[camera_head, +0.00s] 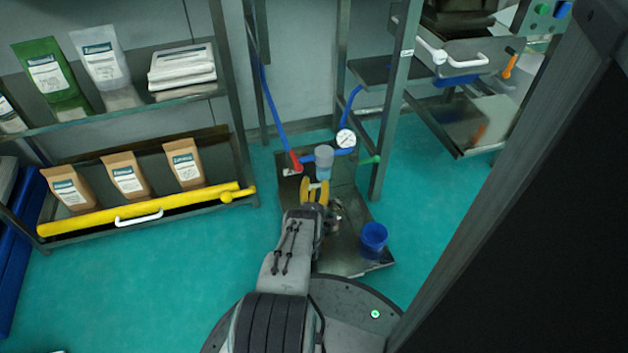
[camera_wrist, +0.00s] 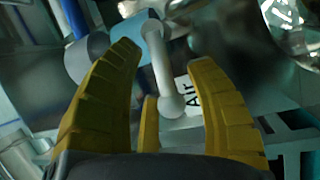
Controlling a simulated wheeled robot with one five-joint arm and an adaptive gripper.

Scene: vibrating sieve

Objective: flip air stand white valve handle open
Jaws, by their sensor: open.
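The white valve handle (camera_wrist: 162,72) shows in the wrist view as a short bar with rounded ends. It lies between the spread yellow fingers of my gripper (camera_wrist: 163,55), beyond the palm, and a gap shows on each side of it. A white label reading AIR (camera_wrist: 193,97) is just right of its lower end. In the head view my gripper (camera_head: 315,188) is at the air stand (camera_head: 352,258), just in front of a grey-blue cylinder (camera_head: 324,156). My gripper is open and holds nothing.
A blue cup (camera_head: 373,238) stands at right. A shelf with a yellow bar (camera_head: 150,208) stands left. A dark post blocks the right side.

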